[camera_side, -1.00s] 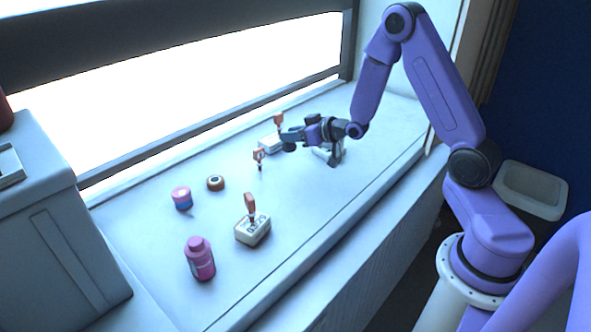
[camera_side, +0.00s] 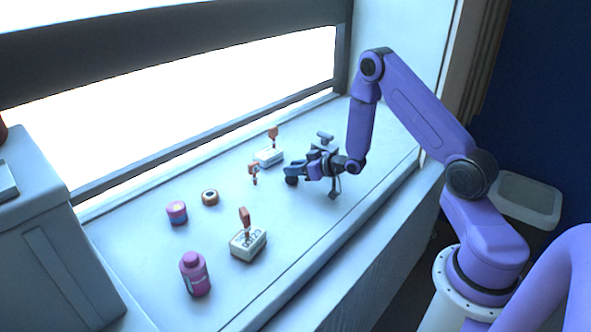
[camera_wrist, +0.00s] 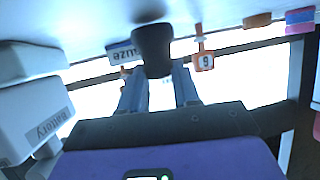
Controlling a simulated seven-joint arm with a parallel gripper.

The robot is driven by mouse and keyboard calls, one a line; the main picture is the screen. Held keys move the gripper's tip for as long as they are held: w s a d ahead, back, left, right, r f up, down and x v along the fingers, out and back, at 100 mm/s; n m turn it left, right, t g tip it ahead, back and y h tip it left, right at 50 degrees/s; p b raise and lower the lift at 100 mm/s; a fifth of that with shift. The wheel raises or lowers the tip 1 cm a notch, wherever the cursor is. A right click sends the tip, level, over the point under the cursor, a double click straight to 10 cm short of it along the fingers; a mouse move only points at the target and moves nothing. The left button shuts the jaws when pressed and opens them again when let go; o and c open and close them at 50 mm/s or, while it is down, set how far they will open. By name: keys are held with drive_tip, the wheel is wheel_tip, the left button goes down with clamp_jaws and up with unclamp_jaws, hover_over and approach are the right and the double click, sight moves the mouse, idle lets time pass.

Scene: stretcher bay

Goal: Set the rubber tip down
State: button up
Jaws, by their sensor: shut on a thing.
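The rubber tip (camera_side: 291,181) is a dark, stubby piece at the end of my gripper (camera_side: 297,172). In the wrist view the rubber tip (camera_wrist: 152,48) sits between the two blue fingers of my gripper (camera_wrist: 158,82), which are shut on it. It is very close to the pale ledge (camera_side: 300,225). I cannot tell whether it touches the ledge. Its far side is hidden.
A white box (camera_side: 268,158) and a small orange-tagged stand (camera_side: 254,174) are close by on the left. A box labelled Battery (camera_wrist: 35,120) shows in the wrist view.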

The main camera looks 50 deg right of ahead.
drive_tip(key=shift+f, duration=0.3)
drive_tip(key=o, duration=1)
drive_tip(key=shift+o, duration=0.2)
